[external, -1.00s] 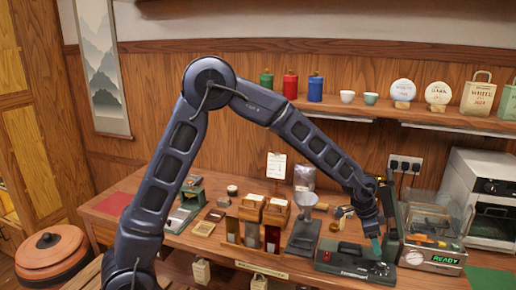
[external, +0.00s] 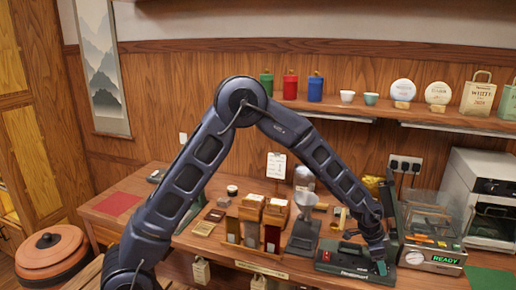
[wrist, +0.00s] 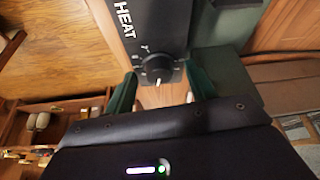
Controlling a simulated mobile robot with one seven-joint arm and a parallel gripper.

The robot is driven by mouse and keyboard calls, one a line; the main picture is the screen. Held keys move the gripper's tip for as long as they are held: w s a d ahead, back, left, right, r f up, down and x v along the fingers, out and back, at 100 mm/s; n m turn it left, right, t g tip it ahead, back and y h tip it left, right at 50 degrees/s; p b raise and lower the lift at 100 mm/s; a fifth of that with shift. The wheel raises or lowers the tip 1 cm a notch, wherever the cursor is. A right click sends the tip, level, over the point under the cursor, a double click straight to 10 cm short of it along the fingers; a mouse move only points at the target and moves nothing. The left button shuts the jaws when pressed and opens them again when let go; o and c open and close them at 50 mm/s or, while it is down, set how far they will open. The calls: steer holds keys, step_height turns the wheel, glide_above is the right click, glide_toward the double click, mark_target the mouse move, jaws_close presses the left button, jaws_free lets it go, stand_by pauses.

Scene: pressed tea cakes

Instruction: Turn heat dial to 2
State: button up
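The heat dial (wrist: 158,68) is a round black knob on a dark panel marked HEAT (wrist: 150,20) in the wrist view. A white mark on the knob points to the bottom of that view; the scale figures are too small to read. My gripper (wrist: 161,86) is open, with one green finger on each side of the dial. I cannot tell whether either finger touches it. In the external view my gripper (external: 381,267) is low over the right end of the black sealer-like device (external: 340,268) and hides the dial.
A machine with a lit READY display (external: 432,258) stands close to the right of my gripper. A scale-like funnel stand (external: 302,235) and small wooden dispensers (external: 250,222) stand to the left. A white oven (external: 485,195) is at the far right.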

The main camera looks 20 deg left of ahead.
steer(key=c, duration=0.9)
steer(key=shift+s, duration=0.1)
steer(key=n+t, duration=0.1)
steer(key=n, duration=0.2)
steer(key=shift+s+y, duration=0.15)
steer(key=shift+y, duration=0.15)
steer(key=shift+c, duration=0.2)
steer(key=shift+n+t+y, duration=0.3)
steer(key=shift+n+t, duration=0.3)
steer(key=shift+n, duration=1.4)
steer(key=o, duration=1)
